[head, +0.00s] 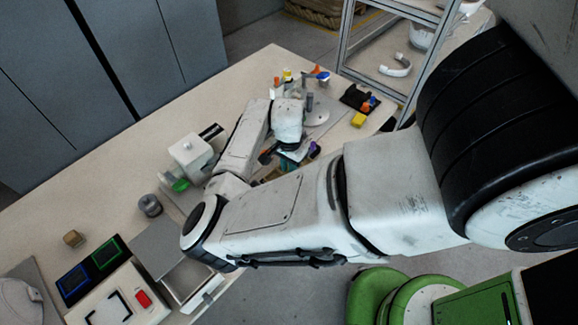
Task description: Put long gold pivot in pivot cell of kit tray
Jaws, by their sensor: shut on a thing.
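My gripper (293,156) is small and far off, pointing down over the work table beyond my forearm. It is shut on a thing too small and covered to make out. I cannot pick out the long gold pivot. A low dark and teal item (272,174) shows partly beside my gripper, mostly hidden by my arm. I cannot tell whether it is the kit tray, and no pivot cell can be made out.
Small coloured parts (287,76) stand on the table (110,205) behind my wrist. A black item and a yellow block (358,119) lie to the right. A white box (191,153), a grey cylinder (150,205) and a red-buttoned panel (112,302) are left. A metal-framed shelf (346,40) stands behind.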

